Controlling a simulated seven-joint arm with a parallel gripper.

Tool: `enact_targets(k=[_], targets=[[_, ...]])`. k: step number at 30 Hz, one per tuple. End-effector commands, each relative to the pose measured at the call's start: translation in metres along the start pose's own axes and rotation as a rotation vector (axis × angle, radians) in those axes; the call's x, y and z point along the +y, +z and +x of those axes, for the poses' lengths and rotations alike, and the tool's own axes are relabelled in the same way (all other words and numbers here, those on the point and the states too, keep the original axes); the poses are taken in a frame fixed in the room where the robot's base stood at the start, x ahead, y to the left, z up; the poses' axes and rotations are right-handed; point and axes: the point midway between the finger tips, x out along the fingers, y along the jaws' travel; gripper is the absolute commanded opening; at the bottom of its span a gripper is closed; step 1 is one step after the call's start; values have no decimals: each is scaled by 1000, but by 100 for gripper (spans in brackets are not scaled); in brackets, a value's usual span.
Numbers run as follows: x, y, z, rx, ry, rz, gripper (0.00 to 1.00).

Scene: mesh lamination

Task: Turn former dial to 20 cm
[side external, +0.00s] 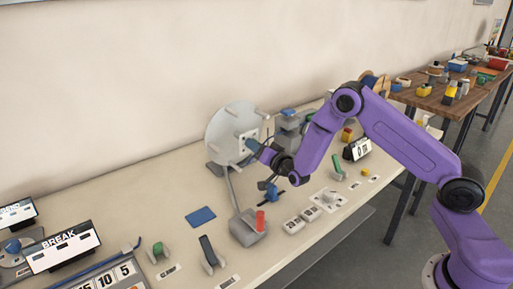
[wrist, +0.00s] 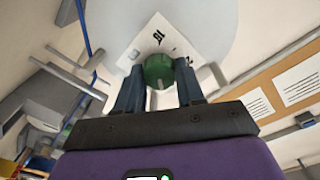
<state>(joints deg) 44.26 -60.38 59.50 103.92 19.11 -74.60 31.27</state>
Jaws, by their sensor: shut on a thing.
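The former is a large round pale grey disc (side external: 222,125) with pegs, standing upright at the back of the bench; part of it also shows in the wrist view (wrist: 205,25). A white dial plate (wrist: 138,48) is on its face, with a black number that looks like 15, turned in the picture. The green dial knob (wrist: 158,66) sits at the plate. My gripper (wrist: 159,82) has its blue fingers on both sides of the knob, shut on it. In the side view my gripper (side external: 254,147) reaches the disc's face and the knob is hidden.
A grey stand with a red knob (side external: 260,220) is in front of the disc. A blue pad (side external: 201,216) lies to its left. A BREAK sign (side external: 62,247) stands at front left.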

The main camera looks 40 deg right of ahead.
Motion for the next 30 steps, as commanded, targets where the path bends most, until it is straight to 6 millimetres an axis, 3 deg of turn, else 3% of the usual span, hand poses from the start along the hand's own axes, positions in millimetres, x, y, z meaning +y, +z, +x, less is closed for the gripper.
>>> enact_targets(k=[15,30], targets=[[0,0,0,11,-8,-315,7],[0,-1,0,13,-10,-379,7]])
